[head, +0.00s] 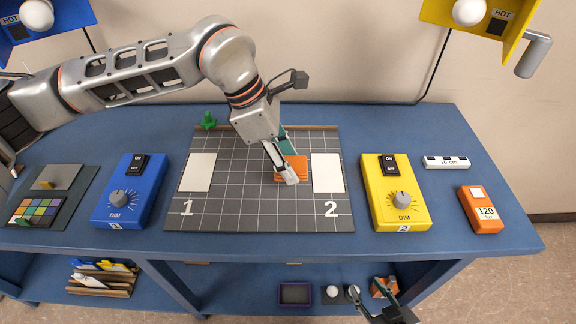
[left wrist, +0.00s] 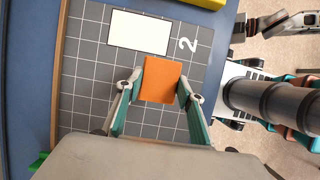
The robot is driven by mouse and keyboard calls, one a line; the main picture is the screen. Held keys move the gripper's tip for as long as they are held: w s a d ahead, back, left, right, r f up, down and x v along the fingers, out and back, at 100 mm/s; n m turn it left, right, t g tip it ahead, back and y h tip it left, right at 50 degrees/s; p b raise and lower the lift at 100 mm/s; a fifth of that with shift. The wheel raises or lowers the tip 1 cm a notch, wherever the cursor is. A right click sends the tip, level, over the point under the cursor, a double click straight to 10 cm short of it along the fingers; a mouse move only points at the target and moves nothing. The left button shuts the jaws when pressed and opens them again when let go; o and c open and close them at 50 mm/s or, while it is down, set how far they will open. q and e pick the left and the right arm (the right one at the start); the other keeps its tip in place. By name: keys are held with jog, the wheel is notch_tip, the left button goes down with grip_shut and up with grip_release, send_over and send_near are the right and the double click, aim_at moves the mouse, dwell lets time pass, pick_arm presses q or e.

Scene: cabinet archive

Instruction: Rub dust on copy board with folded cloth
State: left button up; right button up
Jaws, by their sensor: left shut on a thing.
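The copy board (head: 240,208) is a dark grey gridded board on the blue table, with white rectangles marked 1 and 2. My left gripper (head: 284,170) is shut on the orange folded cloth (head: 297,163), over the board just left of the white rectangle 2 (head: 327,172). In the left wrist view the cloth (left wrist: 161,72) sits between the two fingertips, close to the board. I cannot tell if it touches the board. No dust shows; the cloth and gripper hide part of the board. My right gripper (head: 374,298) is low in front of the table, open and empty.
A blue dimmer box (head: 130,195) stands left of the board and a yellow one (head: 394,195) right. A green clip-like piece (head: 208,121) is at the board's back left corner. An orange block (head: 481,208) and a scale bar (head: 446,162) lie at right.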

pick_arm(q)
jog(key=shift+r+p, duration=0.35)
jog(key=shift+r, duration=0.7)
